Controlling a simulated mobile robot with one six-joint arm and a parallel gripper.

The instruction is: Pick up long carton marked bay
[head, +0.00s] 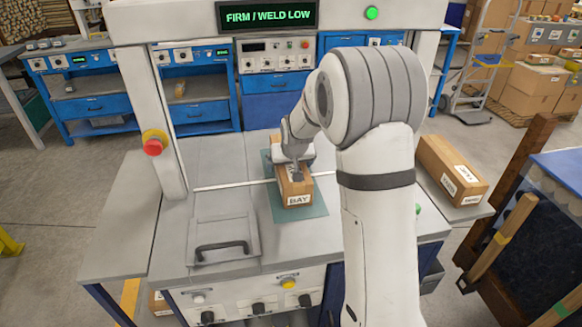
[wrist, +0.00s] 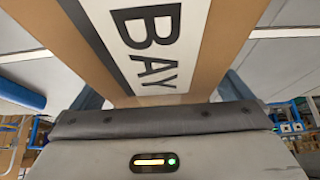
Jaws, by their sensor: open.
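The long brown carton marked BAY (head: 297,187) lies on a green mat (head: 312,211) on the grey machine table, its white BAY label facing the front. My gripper (head: 296,170) is over the carton, pointing down, with its jaws open. In the wrist view the carton's face with the BAY label (wrist: 150,40) fills the upper middle, very close to the gripper body, between the two fingers. Whether the fingers touch the carton's sides cannot be told. My arm hides part of the table to the right of the carton.
Another long carton (head: 452,170) with white labels lies on the right side shelf. The machine's uprights and top beam (head: 180,22) frame the table, with a red stop button (head: 153,147) on the left post. A black-handled plate (head: 223,240) is at front left. The left wing (head: 125,225) is clear.

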